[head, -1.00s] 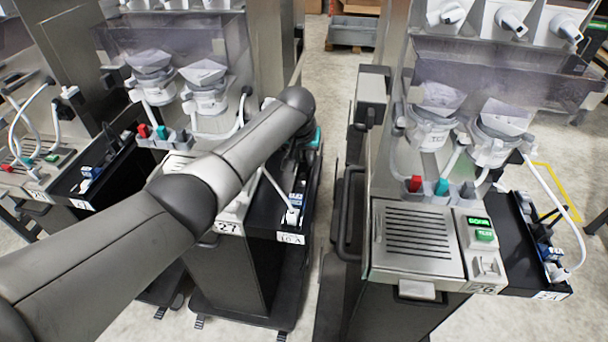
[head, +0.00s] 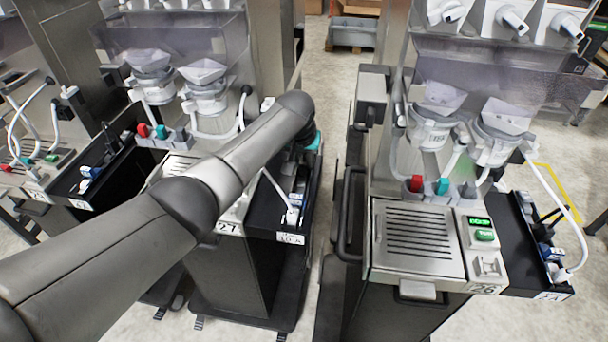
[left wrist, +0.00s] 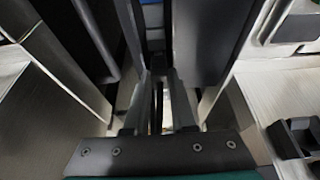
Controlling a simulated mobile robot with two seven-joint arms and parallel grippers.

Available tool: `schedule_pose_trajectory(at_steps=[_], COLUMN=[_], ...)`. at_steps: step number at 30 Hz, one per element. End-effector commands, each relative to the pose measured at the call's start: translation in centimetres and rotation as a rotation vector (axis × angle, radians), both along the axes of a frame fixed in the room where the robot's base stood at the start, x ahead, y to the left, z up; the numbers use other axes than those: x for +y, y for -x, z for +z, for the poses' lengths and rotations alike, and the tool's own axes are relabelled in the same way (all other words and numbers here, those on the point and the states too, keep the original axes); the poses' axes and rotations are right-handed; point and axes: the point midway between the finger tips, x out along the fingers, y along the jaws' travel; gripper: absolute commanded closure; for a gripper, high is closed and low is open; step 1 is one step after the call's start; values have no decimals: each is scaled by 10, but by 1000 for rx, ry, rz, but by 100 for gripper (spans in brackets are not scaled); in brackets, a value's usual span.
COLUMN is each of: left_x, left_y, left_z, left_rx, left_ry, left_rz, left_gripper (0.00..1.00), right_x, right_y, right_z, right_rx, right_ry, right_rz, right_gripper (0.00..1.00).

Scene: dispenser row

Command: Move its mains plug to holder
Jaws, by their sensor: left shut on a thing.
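My left arm reaches over station 27 in the head view. My left gripper (head: 301,178) is over the black side shelf (head: 262,212) of that station, partly hidden by my forearm. In the left wrist view its two dark fingers (left wrist: 158,100) are close together, shut on a narrow dark thing, which seems to be the mains plug; its outline is hard to make out. A white plug (head: 291,216) with a white cable sits at the shelf's front end, and a blue piece (head: 296,198) is just behind it. I cannot tell which part is the holder. My right gripper is out of view.
Station 26 (head: 418,243) stands to the right, with its own black side shelf (head: 515,240) and white cable. A black handle rail (head: 345,215) lies between the stations. A narrow strip of floor is free there. Another station stands at the far left.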

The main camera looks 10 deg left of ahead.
Motion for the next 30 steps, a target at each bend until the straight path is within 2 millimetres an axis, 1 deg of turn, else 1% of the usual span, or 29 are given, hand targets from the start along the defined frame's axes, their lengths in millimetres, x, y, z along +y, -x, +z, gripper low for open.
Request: schedule_pose_trajectory(at_steps=[22,23,30], left_x=[0,0,0], left_y=[0,0,0], left_z=[-1,-1,-1], left_rx=[-1,-1,0], left_ry=[1,1,1], left_rz=[0,0,0], left_gripper=[100,74,47], right_x=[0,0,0], right_y=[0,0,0], right_z=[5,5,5], right_rx=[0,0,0], right_ry=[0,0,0], right_rz=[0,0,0], right_gripper=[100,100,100])
